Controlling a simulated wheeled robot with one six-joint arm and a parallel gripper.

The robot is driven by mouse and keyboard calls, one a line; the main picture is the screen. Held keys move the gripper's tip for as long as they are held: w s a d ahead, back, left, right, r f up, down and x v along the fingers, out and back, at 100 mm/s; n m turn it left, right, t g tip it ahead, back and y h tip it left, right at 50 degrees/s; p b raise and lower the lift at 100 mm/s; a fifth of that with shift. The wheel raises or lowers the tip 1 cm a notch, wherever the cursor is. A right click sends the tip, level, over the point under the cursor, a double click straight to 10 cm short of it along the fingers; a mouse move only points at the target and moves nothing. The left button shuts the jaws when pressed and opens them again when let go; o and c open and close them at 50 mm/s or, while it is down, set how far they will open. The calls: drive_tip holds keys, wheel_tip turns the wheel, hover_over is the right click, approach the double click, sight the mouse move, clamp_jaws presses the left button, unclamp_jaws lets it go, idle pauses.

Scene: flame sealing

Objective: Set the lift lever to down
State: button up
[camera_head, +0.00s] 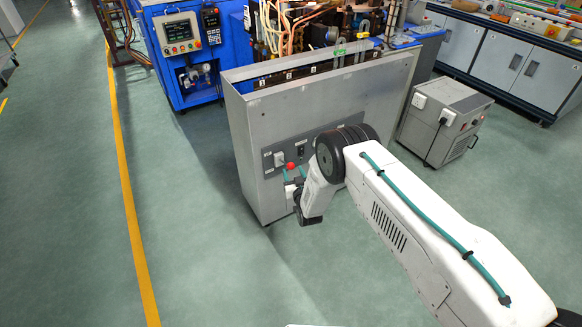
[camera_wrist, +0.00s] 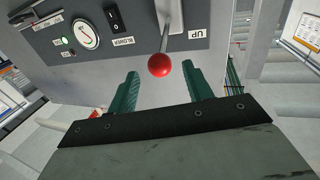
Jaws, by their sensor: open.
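The lift lever has a red ball knob (camera_head: 291,166) on a metal rod and stands out from the grey panel on the front of the steel cabinet. In the wrist view the red knob (camera_wrist: 159,65) lies about level with the green fingertips, in the gap between them. An "UP" label (camera_wrist: 195,32) sits beside the lever; I cannot tell the lever's exact setting. My gripper (camera_wrist: 160,72) is open, with a finger on either side of the knob and visible space to both. In the head view my gripper (camera_head: 293,173) is at the panel, partly hidden by my wrist.
The panel also carries a black blower switch (camera_wrist: 114,17) and a round gauge (camera_wrist: 85,35). The steel cabinet (camera_head: 245,130) stands on the floor. A blue machine (camera_head: 190,50) is behind left, and a grey wheeled unit (camera_head: 440,120) is to the right. The left floor is clear.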

sight(292, 169)
drive_tip(key=shift+x, duration=2.15)
clamp_jaws()
